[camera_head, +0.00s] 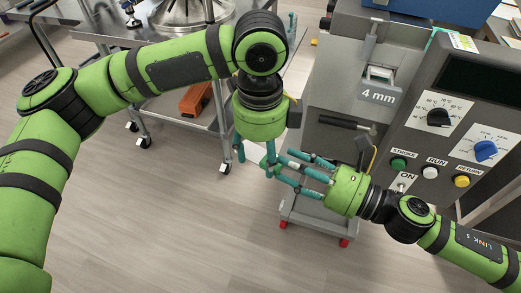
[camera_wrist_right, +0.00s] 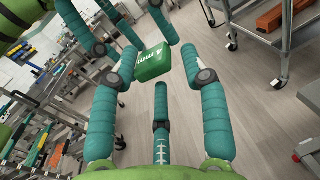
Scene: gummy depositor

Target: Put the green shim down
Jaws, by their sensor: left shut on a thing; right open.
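The green shim (camera_wrist_right: 152,65), a small block marked "4 mm", shows in the right wrist view, tilted, in mid-air. My left gripper (camera_head: 264,168) points down in the head view and is shut on the shim; its teal fingers come in from the top of the wrist view. My right gripper (camera_head: 290,168) points left, just beside the left one, with its fingers spread open. In the wrist view its fingertips lie either side of the shim; I cannot tell whether they touch it. In the head view the fingers largely hide the shim.
The grey depositor (camera_head: 320,92) with a "4 mm" label, knobs and buttons stands at right. A steel cart (camera_head: 185,112) with an orange case (camera_head: 195,99) on its shelf stands behind my left arm.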

